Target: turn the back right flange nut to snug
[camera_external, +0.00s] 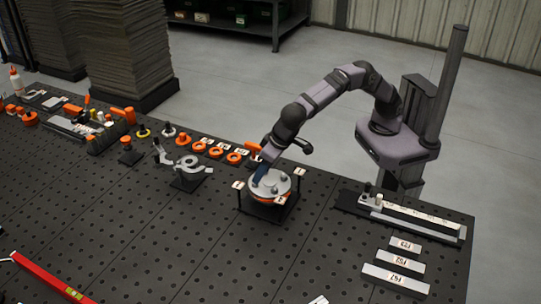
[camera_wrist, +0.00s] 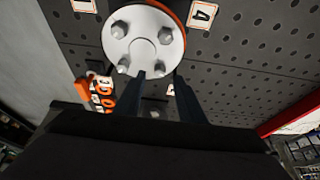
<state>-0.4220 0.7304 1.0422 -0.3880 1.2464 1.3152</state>
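The flange (camera_external: 271,187) is a round grey disc with an orange rim on a dark square stand. In the wrist view its pale face (camera_wrist: 143,22) carries several nuts around a central hub. One nut (camera_wrist: 158,68) lies beside or between my fingertips; another nut (camera_wrist: 124,65) is just left of them. My gripper (camera_wrist: 159,77) has its two dark fingers apart, with a gap between them, at the near edge of the flange. In the external view my gripper (camera_external: 262,175) is low over the flange's left side. I cannot tell whether it touches a nut.
Numbered tags stand around the flange, including a 4 tag (camera_wrist: 202,14). A grey clamp-like fixture (camera_external: 186,168) and orange rings (camera_external: 216,152) lie to the left. Labelled bars (camera_external: 396,281) and a long rack (camera_external: 408,218) are at right. The perforated table in front is mostly clear.

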